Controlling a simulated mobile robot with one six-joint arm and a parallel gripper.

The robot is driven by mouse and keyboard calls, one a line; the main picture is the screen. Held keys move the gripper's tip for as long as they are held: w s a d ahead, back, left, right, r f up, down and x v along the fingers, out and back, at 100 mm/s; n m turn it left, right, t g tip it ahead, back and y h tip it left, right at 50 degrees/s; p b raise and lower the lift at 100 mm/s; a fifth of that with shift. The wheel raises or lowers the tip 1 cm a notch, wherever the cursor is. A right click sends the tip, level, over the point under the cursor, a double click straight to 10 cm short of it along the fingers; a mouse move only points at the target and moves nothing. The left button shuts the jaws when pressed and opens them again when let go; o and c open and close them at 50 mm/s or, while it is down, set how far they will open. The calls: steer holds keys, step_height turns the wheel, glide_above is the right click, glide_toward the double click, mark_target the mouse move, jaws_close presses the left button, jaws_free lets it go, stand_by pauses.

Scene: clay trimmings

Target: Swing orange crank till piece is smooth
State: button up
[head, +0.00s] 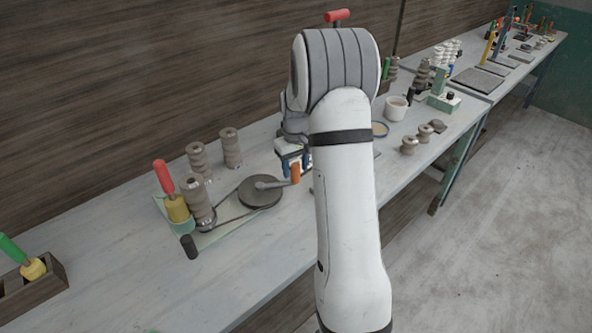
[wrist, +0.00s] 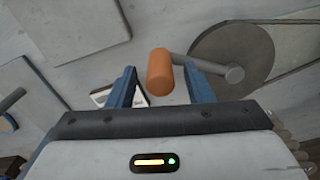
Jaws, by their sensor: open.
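The orange crank handle (head: 295,173) stands up at the right end of a grey crank arm on a dark round wheel (head: 260,191). A belt runs from the wheel to a spindle at the left of the pale green base (head: 213,236), where a ridged grey clay piece (head: 197,202) stands. My gripper (head: 294,162) is beside the handle in the head view, partly hidden by my arm. In the wrist view the open blue fingers (wrist: 158,85) lie either side of the orange handle (wrist: 159,72); I cannot tell whether they touch it.
A red-handled tool in a yellow holder (head: 177,208) stands at the base's left corner. More ridged clay pieces (head: 230,148) stand behind. A wooden box with a green-handled tool (head: 33,268) is at the far left. The bench front is clear.

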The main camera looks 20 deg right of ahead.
steer(key=shift+f, duration=1.1)
jaws_close()
